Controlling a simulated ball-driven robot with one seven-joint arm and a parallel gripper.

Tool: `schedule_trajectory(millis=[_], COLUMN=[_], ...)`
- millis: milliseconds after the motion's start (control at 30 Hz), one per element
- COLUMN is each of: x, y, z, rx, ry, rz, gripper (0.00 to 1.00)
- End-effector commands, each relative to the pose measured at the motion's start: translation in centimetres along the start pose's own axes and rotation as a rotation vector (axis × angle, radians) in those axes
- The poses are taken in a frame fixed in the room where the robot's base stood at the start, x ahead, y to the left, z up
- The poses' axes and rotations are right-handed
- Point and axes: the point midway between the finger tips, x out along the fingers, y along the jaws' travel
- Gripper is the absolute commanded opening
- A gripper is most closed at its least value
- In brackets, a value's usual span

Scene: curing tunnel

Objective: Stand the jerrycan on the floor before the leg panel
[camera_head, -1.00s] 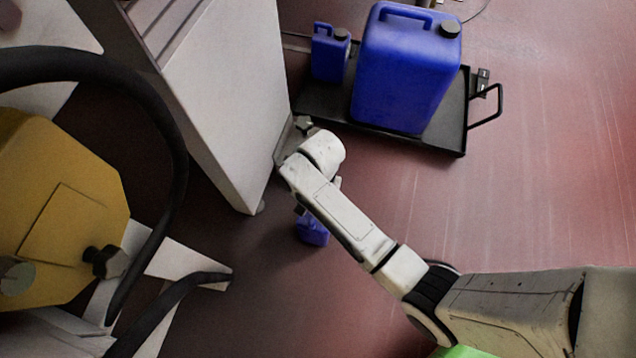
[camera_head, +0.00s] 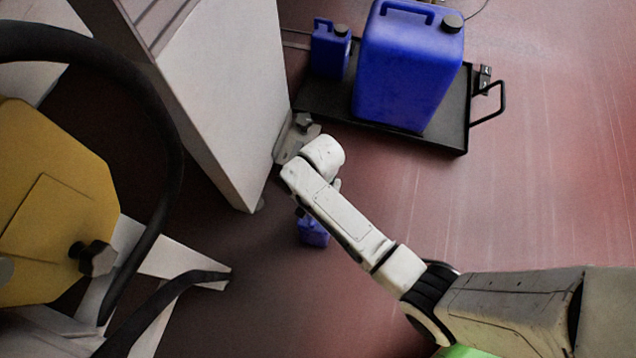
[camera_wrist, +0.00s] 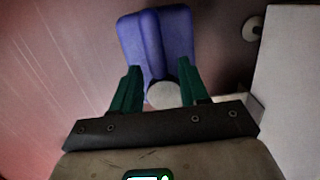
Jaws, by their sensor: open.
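A small blue jerrycan (camera_head: 314,232) is low at the floor, right of the foot of the pale leg panel (camera_head: 225,95). My arm hides its upper part in the head view. In the wrist view the jerrycan (camera_wrist: 158,40) has its pale round cap between the fingers of my gripper (camera_wrist: 160,80). The green fingers are spread, with a gap visible beside the cap. The panel also shows at the right of the wrist view (camera_wrist: 295,85). I cannot tell for sure whether the jerrycan's base rests on the floor.
A black tray trolley (camera_head: 455,130) with a handle carries a large blue canister (camera_head: 405,70) and another small blue jerrycan (camera_head: 329,52). A yellow machine (camera_head: 50,200) with black hoses and pale legs stands at the left. Red floor at the right is open.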

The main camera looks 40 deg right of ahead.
Motion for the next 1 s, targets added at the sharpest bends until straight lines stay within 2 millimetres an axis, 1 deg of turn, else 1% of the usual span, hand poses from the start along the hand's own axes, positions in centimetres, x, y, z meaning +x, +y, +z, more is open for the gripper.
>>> schedule_trajectory(millis=[167, 233, 367, 500, 700, 833, 1000], x=[-0.3, -1.1, -3.3, -6.3, -10.0, -11.4, -12.2], y=[0.0, 0.0, 0.0, 0.0, 0.0, 0.0, 0.0], z=[0.0, 0.0, 0.0, 0.0, 0.1, 0.0, 0.0], rx=[0.000, 0.000, 0.001, 0.001, 0.000, 0.000, 0.000], ry=[0.000, 0.001, 0.001, 0.001, 0.000, 0.000, 0.000], rz=[0.000, -0.001, -0.002, -0.002, -0.001, -0.001, 0.000], gripper=[0.44, 0.44, 0.44, 0.44, 0.44, 0.44, 0.44])
